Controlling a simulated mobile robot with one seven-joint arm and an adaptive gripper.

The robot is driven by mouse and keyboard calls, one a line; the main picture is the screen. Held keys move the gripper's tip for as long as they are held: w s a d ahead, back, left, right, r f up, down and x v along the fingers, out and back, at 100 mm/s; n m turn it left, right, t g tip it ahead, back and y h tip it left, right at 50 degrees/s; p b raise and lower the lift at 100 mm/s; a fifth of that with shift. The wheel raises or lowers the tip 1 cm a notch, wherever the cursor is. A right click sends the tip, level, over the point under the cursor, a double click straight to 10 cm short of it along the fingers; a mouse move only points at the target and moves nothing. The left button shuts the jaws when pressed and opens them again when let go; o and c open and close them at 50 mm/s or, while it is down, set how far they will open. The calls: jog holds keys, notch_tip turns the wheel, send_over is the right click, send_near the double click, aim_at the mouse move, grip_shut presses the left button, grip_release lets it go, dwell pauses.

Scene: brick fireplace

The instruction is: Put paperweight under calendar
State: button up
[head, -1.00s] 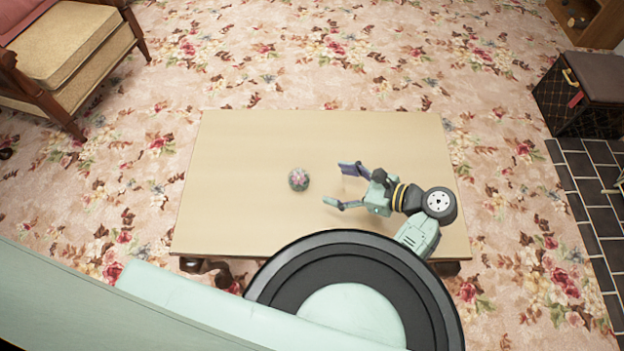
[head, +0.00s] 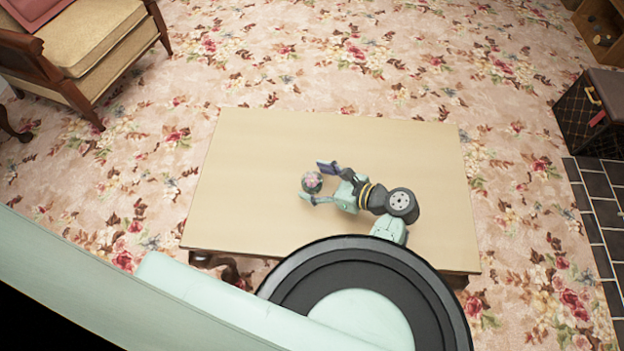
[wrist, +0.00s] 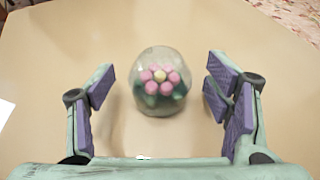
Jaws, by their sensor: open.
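The paperweight (head: 311,182) is a rounded clear dome with a pink flower inside. It stands on the wooden table (head: 240,190). My gripper (head: 312,182) is open at the paperweight, with one finger on its far side and one on its near side. In the wrist view the paperweight (wrist: 158,85) shows between the two purple-padded fingers (wrist: 160,95), a little ahead of them, with a gap on each side. I do not make out a calendar; a white patch (wrist: 5,110) shows at the left edge of the wrist view, too little of it to identify.
The rest of the tabletop is bare. An armchair (head: 85,60) stands at the upper left on the floral carpet (head: 330,60). A dark patterned box (head: 598,110) stands at the right beside dark tiles (head: 600,200).

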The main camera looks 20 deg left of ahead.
jog(key=shift+c, duration=0.4)
jog(key=c, duration=1.5)
jog(key=shift+c, duration=0.2)
jog(key=shift+r, duration=0.1)
